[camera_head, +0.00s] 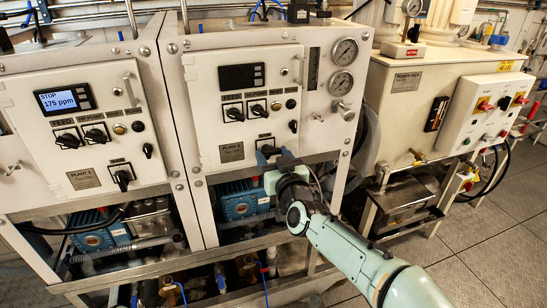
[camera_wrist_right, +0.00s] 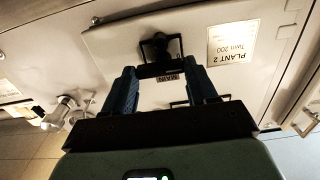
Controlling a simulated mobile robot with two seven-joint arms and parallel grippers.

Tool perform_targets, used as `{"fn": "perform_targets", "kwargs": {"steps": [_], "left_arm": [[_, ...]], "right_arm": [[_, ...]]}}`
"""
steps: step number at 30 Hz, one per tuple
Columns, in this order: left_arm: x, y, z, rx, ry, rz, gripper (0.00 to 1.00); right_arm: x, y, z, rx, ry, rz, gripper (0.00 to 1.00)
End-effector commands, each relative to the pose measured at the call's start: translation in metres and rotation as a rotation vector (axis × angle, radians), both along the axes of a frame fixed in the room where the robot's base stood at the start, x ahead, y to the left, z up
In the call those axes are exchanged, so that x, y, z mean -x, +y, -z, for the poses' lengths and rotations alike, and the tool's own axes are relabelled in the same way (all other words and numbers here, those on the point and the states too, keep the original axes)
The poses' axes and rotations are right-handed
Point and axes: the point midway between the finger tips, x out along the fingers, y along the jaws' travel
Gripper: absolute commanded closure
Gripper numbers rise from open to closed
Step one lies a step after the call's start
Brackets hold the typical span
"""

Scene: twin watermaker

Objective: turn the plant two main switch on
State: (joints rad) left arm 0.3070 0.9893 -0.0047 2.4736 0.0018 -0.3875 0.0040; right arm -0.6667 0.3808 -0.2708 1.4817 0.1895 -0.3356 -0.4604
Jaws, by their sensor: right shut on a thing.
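The plant two panel (camera_head: 215,110) is a white door with a dark, unlit display (camera_head: 242,77). Its main switch is a black rotary knob low on the door, mostly hidden by my gripper in the head view. In the right wrist view the black main switch (camera_wrist_right: 158,46) shows upside down, with its MAIN label beside it. The knob's exact angle is hard to tell. My left gripper is in neither view.
The plant one panel (camera_head: 85,120) at left has a lit display (camera_head: 64,100) reading STOP 175 ppm and its own main switch (camera_head: 122,178). Gauges (camera_head: 343,66) sit right of the plant two door. A switch box (camera_head: 487,112) stands farther right. Floor is clear at lower right.

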Motion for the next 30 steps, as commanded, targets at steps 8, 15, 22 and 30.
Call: {"fn": "perform_targets", "kwargs": {"steps": [8, 15, 22, 30], "left_arm": [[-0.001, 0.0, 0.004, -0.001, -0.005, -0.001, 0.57], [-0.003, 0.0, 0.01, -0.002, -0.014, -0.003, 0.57], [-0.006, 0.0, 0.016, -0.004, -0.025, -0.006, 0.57], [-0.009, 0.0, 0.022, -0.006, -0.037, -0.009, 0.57]], "right_arm": [[0.0, -0.001, 0.002, -0.09, 0.029, 0.001, 0.73], [0.0, -0.001, 0.003, -0.272, 0.087, 0.002, 0.73], [0.0, -0.001, 0.004, -0.48, 0.155, 0.001, 0.73], [0.0, -0.001, 0.005, -0.725, 0.233, 0.002, 0.73]]}}
